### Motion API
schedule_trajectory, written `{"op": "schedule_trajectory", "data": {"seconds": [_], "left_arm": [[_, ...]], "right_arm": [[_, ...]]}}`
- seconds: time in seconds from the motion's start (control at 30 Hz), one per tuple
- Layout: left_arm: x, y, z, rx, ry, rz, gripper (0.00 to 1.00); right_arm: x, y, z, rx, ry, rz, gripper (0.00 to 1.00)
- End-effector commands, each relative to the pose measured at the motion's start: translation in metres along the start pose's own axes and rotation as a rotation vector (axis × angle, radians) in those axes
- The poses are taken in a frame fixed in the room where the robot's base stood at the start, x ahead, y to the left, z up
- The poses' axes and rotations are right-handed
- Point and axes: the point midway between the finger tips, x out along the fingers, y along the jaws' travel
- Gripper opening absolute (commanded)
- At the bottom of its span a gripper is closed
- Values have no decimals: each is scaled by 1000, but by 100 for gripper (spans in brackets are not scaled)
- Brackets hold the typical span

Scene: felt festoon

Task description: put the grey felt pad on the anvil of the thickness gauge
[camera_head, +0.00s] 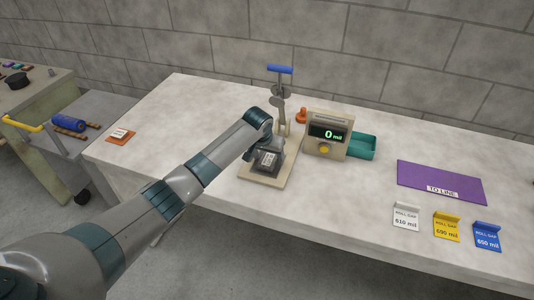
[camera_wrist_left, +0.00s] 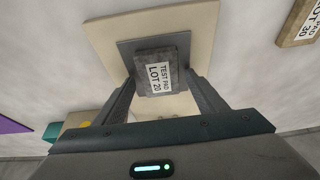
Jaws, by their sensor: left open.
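The grey felt pad (camera_wrist_left: 144,63), labelled "TEST PAD LOT 20", sits flat on the dark grey square anvil (camera_wrist_left: 127,48) of the thickness gauge. In the wrist view it appears towards the right side of the plate. In the head view the pad (camera_head: 268,164) shows below my left wrist. My left gripper (camera_wrist_left: 163,90) is open, with one finger on each side of the pad; I cannot tell whether either finger touches it. The gauge's beige base (camera_head: 282,176) carries an upright with a blue handle (camera_head: 280,69). My right gripper is not in view.
The gauge's readout box (camera_head: 327,136) shows 0 mil, with a teal tray (camera_head: 362,146) beside it. A purple mat (camera_head: 430,178) and three roll-gap cards, white (camera_head: 405,216), yellow (camera_head: 446,227) and blue (camera_head: 486,237), lie right. An orange labelled tile (camera_head: 121,135) lies left.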

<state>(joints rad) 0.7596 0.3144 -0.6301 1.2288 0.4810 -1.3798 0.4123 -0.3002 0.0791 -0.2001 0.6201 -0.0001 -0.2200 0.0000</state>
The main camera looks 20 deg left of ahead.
Motion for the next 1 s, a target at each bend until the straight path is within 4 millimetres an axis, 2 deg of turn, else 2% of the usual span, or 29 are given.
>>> {"op": "schedule_trajectory", "data": {"seconds": [0.17,0.37,0.8,1.0], "left_arm": [[-7,0,-2,0,3,1,65],[-28,0,-1,2,3,2,65],[-102,0,-2,0,3,1,65],[-119,0,-2,0,2,0,65]], "right_arm": [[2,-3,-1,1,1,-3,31],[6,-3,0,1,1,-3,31],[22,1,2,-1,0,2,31],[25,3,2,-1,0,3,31]]}}
